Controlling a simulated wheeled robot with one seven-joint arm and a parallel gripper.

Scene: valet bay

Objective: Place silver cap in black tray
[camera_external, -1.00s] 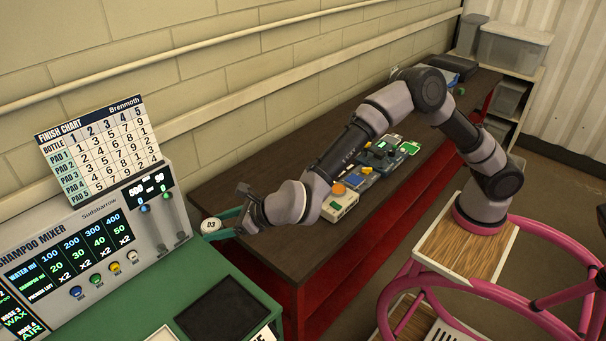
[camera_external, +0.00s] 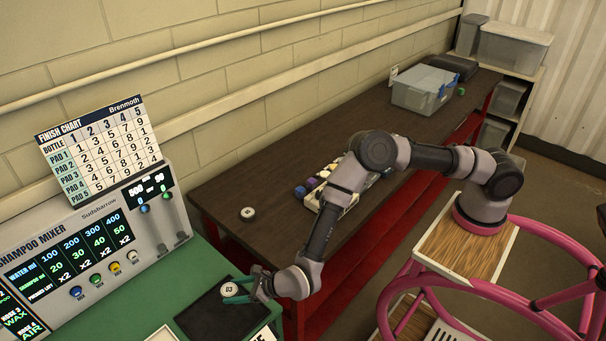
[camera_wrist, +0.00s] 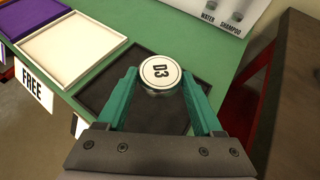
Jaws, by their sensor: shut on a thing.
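The silver cap (camera_wrist: 160,73), a round disc with a white top marked D3, is held between the fingertips of my gripper (camera_wrist: 158,82). My gripper is shut on it. In the external view the cap (camera_external: 230,289) shows over the right part of the black tray (camera_external: 196,315), with my gripper (camera_external: 240,290) reaching in from the right. In the wrist view the black tray (camera_wrist: 96,99) lies beneath the cap and fingers, partly hidden by them. I cannot tell whether the cap touches the tray.
A white tray (camera_wrist: 70,50) and a purple tray (camera_wrist: 30,17) sit beside the black one on the green bench. A FREE label (camera_wrist: 34,82) is on the front. The mixer panel (camera_external: 90,250) stands behind. Another round cap (camera_external: 248,213) lies on the dark bench.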

